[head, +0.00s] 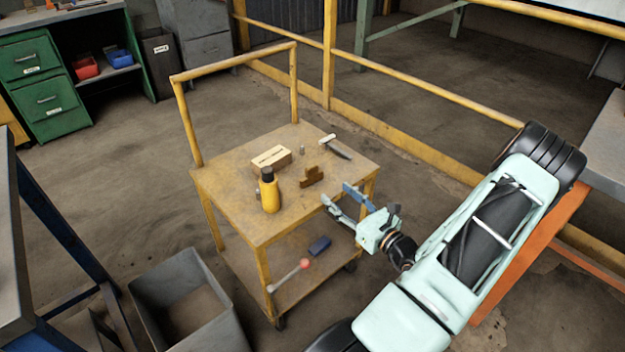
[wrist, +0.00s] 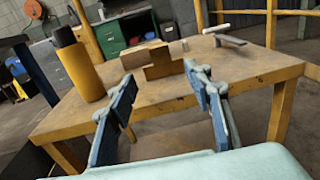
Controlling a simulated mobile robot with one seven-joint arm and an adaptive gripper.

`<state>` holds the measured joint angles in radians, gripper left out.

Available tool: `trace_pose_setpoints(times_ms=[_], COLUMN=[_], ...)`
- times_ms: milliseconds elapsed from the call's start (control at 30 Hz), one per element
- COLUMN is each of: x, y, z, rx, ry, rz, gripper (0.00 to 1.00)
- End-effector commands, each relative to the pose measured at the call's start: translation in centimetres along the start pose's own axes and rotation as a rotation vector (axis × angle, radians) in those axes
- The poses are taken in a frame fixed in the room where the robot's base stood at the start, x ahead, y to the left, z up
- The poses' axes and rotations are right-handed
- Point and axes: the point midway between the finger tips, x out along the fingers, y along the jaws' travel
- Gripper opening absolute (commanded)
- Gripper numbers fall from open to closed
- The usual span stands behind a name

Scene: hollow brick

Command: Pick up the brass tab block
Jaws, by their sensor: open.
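The brass tab block (head: 312,176) is a brown-gold stepped piece on the yellow cart's top (head: 225,185), right of the yellow bottle. In the wrist view the brass tab block (wrist: 163,62) stands upright beyond my fingers, roughly centred between them, with a lighter block partly behind it. My gripper (head: 334,195) is open and empty, at the cart's right front edge, apart from the block. In the wrist view my gripper (wrist: 160,92) shows its two blue-padded fingers spread wide.
A yellow bottle with a black cap (head: 269,192) stands left of the block. A light box (head: 271,158), a small grey cylinder (head: 302,149) and a hammer-like tool (head: 335,147) lie behind it. The cart's yellow handle (head: 235,62) rises at the back left.

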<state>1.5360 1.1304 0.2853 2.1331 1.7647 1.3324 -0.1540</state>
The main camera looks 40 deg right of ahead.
Motion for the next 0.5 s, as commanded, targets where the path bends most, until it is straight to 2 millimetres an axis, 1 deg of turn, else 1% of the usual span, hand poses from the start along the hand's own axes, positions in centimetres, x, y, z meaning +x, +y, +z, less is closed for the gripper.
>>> trace_pose_setpoints(times_ms=[67, 200, 300, 500], x=[0.8, 3.1, 4.5, 5.7], y=[-0.1, -0.1, -0.1, -0.1], z=[0.0, 0.0, 0.0, 0.0], rx=[0.009, 0.006, 0.005, 0.005], ry=[-0.008, -0.008, -0.006, -0.004], rz=[-0.007, -0.005, -0.005, -0.005], gripper=[0.46, 0.46, 0.46, 0.46])
